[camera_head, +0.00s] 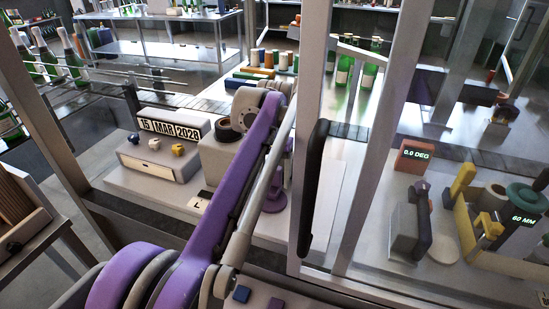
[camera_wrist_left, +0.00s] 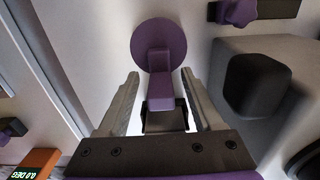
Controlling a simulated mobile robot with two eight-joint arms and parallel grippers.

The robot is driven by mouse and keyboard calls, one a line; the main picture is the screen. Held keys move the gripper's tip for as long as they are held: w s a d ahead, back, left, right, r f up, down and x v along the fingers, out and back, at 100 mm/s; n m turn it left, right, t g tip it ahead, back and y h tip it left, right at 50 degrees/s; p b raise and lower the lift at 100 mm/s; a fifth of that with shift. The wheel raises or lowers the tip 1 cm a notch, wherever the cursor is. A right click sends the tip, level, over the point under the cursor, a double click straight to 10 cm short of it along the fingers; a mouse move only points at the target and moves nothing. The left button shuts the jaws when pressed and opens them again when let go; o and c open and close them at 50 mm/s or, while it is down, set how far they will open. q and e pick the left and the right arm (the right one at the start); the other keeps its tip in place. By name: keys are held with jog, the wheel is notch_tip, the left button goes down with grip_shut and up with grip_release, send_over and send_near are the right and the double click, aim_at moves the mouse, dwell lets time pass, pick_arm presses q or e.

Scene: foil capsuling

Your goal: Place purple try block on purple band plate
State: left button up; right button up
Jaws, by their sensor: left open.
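A purple piece with a round disc (camera_wrist_left: 159,40) and a narrow block-like stem (camera_wrist_left: 161,92) shows in the left wrist view. My left gripper (camera_wrist_left: 161,73) is open, its fingers on either side of the stem; contact cannot be told. In the head view a purple stand (camera_head: 275,200) with a round base is partly behind my left arm. I cannot tell which purple piece is the try block or the band plate. My right gripper is not in view.
A grey block with a black top (camera_wrist_left: 257,85) stands close right of the gripper in the wrist view. In the head view a date sign (camera_head: 170,130) stands behind a low box (camera_head: 155,160). Upright frame posts (camera_head: 373,140) stand right of my arm.

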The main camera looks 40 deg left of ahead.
aim_at(275, 188)
pick_arm(q)
notch_tip(275, 188, up, 11)
jog(key=p, duration=0.1)
jog(key=shift+f+p, duration=0.2)
jog(key=shift+p, duration=0.15)
